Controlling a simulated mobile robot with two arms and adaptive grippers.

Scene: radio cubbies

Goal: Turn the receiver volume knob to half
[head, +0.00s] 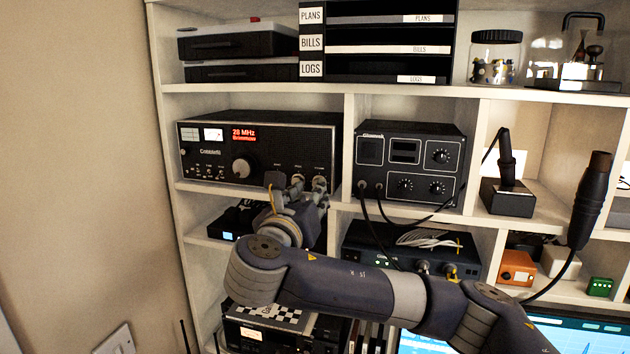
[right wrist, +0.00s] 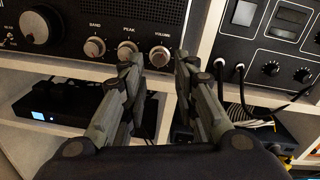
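The receiver (head: 262,140) is a black radio with a red "28 MHz" display, in the upper left cubby. Its volume knob (right wrist: 159,57) is a small light knob under the "VOLUME" label, the rightmost of a row of small knobs in the right wrist view. My right gripper (right wrist: 158,68) is open, with its fingertips on either side of the volume knob in that view. I cannot tell whether they touch it. In the head view my right gripper (head: 296,191) is in front of the receiver's lower right front and partly hides the knobs. My left gripper is not in view.
The peak knob (right wrist: 127,49) and band knob (right wrist: 94,47) sit close to the left. A shelf edge (right wrist: 62,71) runs just below the receiver. A second black unit (head: 410,150) with plugged cables stands in the cubby to the right.

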